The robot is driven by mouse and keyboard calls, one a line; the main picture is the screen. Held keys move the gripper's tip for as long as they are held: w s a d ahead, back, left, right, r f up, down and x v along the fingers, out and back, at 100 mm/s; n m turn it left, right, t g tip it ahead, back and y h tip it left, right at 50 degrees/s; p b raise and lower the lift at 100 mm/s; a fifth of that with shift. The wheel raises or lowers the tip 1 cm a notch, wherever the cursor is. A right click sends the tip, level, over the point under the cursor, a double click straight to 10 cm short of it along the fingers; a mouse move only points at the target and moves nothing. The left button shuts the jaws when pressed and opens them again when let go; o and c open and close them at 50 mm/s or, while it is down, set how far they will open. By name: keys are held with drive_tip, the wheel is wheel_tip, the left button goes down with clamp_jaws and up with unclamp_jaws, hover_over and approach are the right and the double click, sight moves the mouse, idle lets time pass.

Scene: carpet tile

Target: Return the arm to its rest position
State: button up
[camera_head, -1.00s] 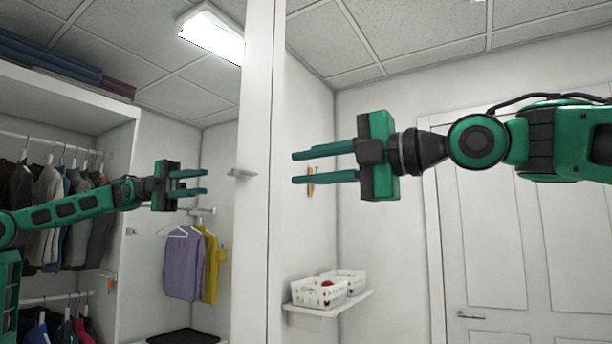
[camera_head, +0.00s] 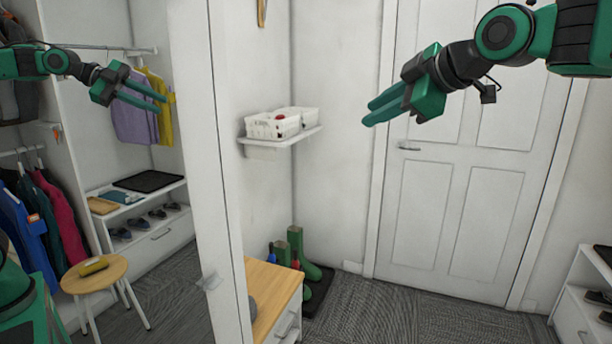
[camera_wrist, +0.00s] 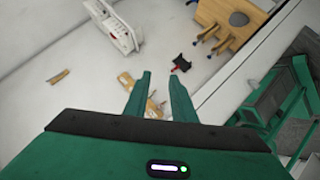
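My gripper (camera_head: 372,111) is at the upper right in the head view, in front of a white panelled door. It points left and slightly downward. Its two green fingers are apart with nothing between them. In the wrist view the fingers (camera_wrist: 160,76) also stand apart and empty. My arm (camera_head: 525,35) reaches in from the upper right with its links bent. A reflection of my arm (camera_head: 75,68) shows at the left in what looks like a mirror.
A wall shelf (camera_head: 290,137) holds white baskets (camera_head: 272,126). Below are a wood-topped cabinet (camera_head: 272,290) and green boots (camera_head: 312,270). The white door (camera_head: 455,200) is behind the gripper. A shoe rack (camera_head: 585,300) stands at lower right. Carpet (camera_head: 400,315) in front of the door is clear.

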drive_tip(key=s+d+f+m+g+h, duration=0.25)
drive_tip(key=s+d+f+m, duration=0.25)
drive_tip(key=d+f, duration=0.45)
drive_tip(key=s+d+f+m+g+h, duration=0.1)
drive_tip(key=s+d+f+m+h, duration=0.25)
drive_tip(key=d+f+m, duration=0.45)
drive_tip(key=s+d+f+m+g, duration=0.3)
drive_tip(key=s+f, duration=0.6)
drive_tip(key=s, duration=0.3)
drive_tip(key=s+d+f+m+g, duration=0.4)
drive_tip(key=s+d+f+m, duration=0.2)
drive_tip(key=s+f, duration=0.3)
drive_tip(key=s, duration=0.4)
drive_tip(key=shift+s+m, duration=0.15)
drive_tip(key=shift+m, duration=0.15)
